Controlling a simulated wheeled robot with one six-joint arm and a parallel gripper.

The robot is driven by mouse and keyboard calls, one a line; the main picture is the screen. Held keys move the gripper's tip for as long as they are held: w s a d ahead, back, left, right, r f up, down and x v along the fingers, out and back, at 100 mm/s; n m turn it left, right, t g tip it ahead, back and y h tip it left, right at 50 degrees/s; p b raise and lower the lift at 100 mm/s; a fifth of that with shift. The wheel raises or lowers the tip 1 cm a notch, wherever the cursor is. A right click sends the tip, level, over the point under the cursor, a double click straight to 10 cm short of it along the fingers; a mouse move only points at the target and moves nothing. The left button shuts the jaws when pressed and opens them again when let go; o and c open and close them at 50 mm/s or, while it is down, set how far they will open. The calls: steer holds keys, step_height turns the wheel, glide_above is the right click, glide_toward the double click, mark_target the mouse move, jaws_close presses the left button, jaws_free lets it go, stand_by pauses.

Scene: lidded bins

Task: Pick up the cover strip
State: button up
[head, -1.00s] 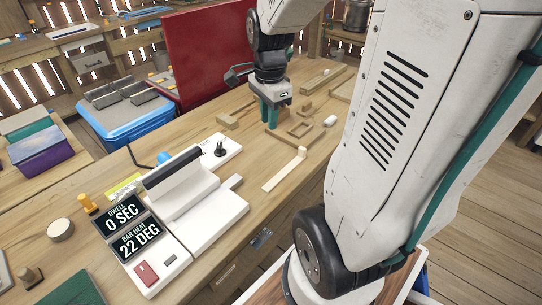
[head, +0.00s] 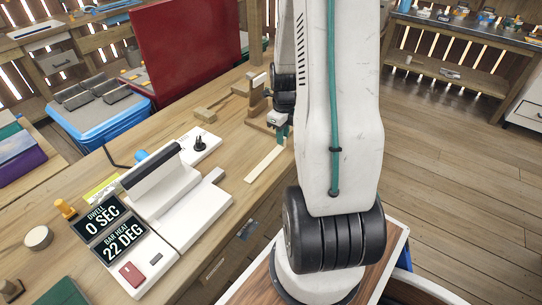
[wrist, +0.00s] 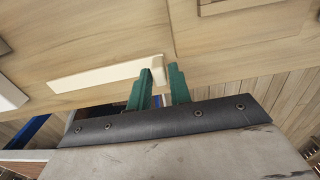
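The cover strip (head: 264,164) is a flat, pale cream strip with a small upright block at one end. It lies on the wooden workbench, to the right of the white sealer. In the wrist view the strip (wrist: 100,76) runs left from the gripper. Its end block shows between the two green fingertips of my gripper (wrist: 160,70), which is open. I cannot tell whether the fingers are around the block or still above it. In the head view my gripper (head: 283,138) is over the strip's far end and hides the block.
The white sealer (head: 190,205) has a display reading 0 SEC and 22 DEG. Wooden pieces (head: 204,114) lie behind the strip. A red panel (head: 185,50) stands at the back, with a blue bin (head: 112,125) on the left. The bench's front edge is close to the strip.

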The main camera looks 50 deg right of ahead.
steer(key=shift+f, duration=0.85)
jaws_close()
steer(key=shift+r, duration=0.1)
